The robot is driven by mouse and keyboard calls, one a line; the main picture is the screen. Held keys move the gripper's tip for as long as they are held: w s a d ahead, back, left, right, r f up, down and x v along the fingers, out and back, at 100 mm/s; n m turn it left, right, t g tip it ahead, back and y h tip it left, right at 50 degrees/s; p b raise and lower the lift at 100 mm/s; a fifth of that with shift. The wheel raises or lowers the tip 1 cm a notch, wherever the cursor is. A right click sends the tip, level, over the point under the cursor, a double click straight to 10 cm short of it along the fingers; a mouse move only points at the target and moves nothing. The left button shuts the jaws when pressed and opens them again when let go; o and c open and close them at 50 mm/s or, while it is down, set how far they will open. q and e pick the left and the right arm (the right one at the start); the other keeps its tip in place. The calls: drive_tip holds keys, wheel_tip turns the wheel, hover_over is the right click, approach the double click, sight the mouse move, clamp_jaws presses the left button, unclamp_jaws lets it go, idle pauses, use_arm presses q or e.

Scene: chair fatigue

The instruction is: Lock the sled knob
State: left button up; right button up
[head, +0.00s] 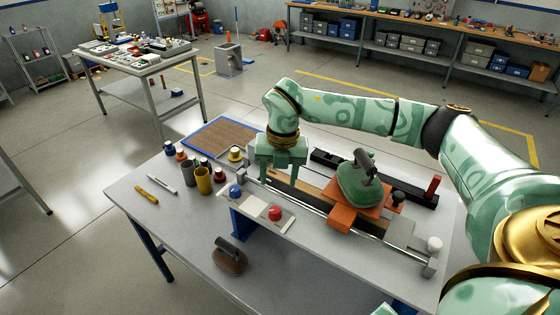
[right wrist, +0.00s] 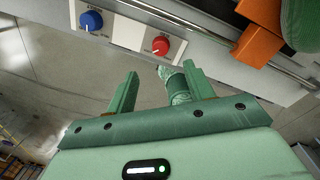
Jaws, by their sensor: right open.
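The orange sled (head: 343,219) sits on the rail rig, with a green handled weight (head: 360,180) on top. A black knob (head: 398,197) stands at the sled's right side; I cannot tell whether it is locked. A white knob (head: 434,243) stands at the rail's near right end. My right gripper (head: 281,172) is left of the sled, pointing down over the rig's left end, apart from the knobs. In the right wrist view its jaws (right wrist: 157,92) are open and empty, near the panel with the blue dial (right wrist: 91,20) and red dial (right wrist: 160,45). My left gripper is out of view.
A red upright handle (head: 433,185) stands at the rig's right end. Several cups and jars (head: 203,180), a brown board (head: 222,137), a pen and an orange-handled tool (head: 147,195) lie on the table's left side. The front left tabletop (head: 180,222) is mostly free.

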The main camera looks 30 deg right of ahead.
wheel_tip(320, 180, up, 5)
drive_tip(key=shift+s+d+r, duration=0.1)
drive_tip(key=shift+d+r, duration=0.05)
drive_tip(key=shift+r, duration=0.05)
drive_tip(key=shift+f, duration=0.1)
idle(0.5)
